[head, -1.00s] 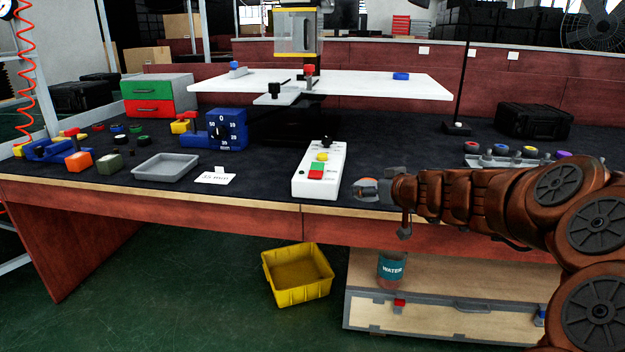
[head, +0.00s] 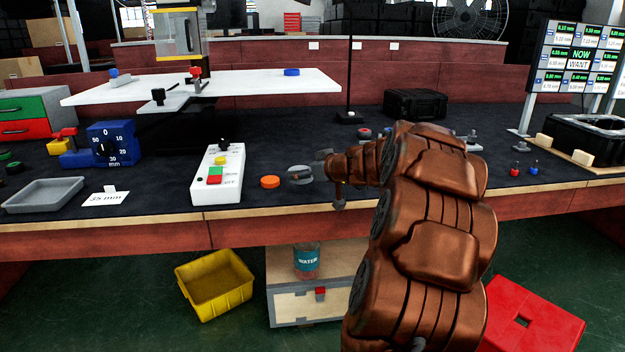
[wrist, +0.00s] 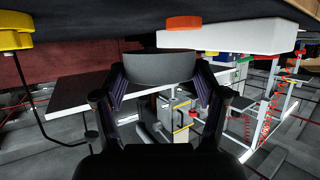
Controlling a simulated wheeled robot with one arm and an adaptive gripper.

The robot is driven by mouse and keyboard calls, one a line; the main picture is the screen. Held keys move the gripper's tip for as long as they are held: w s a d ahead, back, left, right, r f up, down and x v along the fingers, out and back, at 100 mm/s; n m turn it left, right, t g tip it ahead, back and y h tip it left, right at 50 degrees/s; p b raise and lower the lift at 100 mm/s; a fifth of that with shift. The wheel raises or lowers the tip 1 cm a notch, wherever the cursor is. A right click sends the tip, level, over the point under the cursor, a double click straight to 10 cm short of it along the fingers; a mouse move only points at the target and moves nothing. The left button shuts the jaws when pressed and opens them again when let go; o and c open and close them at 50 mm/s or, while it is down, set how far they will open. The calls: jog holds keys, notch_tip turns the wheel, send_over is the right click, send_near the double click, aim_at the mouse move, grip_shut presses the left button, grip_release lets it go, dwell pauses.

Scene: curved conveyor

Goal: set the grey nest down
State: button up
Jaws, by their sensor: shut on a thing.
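The grey nest (head: 300,175) is a small dark grey round cup at the front of the black worktop, just right of a flat orange disc (head: 270,182). My gripper (head: 312,170) is shut on it, reaching in from the right. In the wrist view the nest (wrist: 160,68) sits between the two fingers. I cannot tell from these views whether its underside touches the worktop (head: 330,196).
A white control box (head: 217,175) with buttons stands left of the orange disc. A grey tray (head: 42,196) and a 35 mm card (head: 106,198) lie further left. The worktop's front edge is close. Bare worktop lies behind the nest.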

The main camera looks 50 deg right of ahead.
aim_at(312, 188)
jog(key=shift+w+d+f, duration=0.1)
jog(key=shift+d, duration=0.75)
jog(key=shift+w+d+f, duration=0.1)
jog(key=shift+d, duration=0.75)
jog(key=shift+d+f+b, duration=0.15)
jog(key=shift+f+b, duration=0.3)
jog(key=shift+f, duration=1.25)
jog(key=shift+f, duration=0.15)
jog(key=o, duration=1.2)
jog(key=shift+s+r, duration=0.2)
jog(key=shift+r, duration=0.1)
jog(key=p+v, duration=0.1)
jog(key=v, duration=1)
jog(key=shift+s, duration=0.25)
